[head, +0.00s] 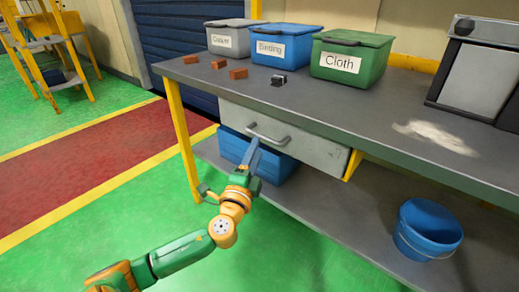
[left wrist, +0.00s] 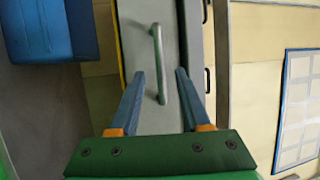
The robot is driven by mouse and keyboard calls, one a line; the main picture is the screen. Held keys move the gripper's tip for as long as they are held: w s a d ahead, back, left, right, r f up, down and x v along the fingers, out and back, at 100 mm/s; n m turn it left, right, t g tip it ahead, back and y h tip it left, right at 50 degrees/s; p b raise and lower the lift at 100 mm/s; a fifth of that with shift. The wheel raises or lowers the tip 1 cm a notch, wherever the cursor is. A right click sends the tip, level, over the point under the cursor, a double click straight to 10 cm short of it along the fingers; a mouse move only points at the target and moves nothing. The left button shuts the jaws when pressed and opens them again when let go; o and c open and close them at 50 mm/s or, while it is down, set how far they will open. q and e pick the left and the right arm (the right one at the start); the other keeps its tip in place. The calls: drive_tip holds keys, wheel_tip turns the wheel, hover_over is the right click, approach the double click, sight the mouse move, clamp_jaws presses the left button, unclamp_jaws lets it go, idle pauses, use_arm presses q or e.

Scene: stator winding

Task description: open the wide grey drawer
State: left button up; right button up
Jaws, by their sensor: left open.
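The wide grey drawer (head: 315,151) hangs under the workbench top, its front appearing closed. Its bar handle (head: 268,136) is on the front face. My left gripper (head: 254,145) reaches up to the drawer front at the handle. In the left wrist view the drawer front (left wrist: 145,60) fills the middle and the handle (left wrist: 158,50) runs up the picture. My left gripper (left wrist: 160,73) is open, with one blue finger on each side of the lower part of the handle. I cannot tell whether a finger touches it. My right gripper is not in view.
The workbench top (head: 365,122) carries a grey bin (head: 228,40), a blue bin (head: 283,48) and a green Cloth bin (head: 352,55), with small orange blocks (head: 238,73) in front. A blue box (head: 275,172) and a blue bucket (head: 428,230) are on the lower shelf. A yellow leg (head: 181,135) stands at left.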

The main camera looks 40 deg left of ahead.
sight(262, 137)
use_arm(q)
drive_tip(key=x, duration=0.6)
clamp_jaws()
idle(1.3)
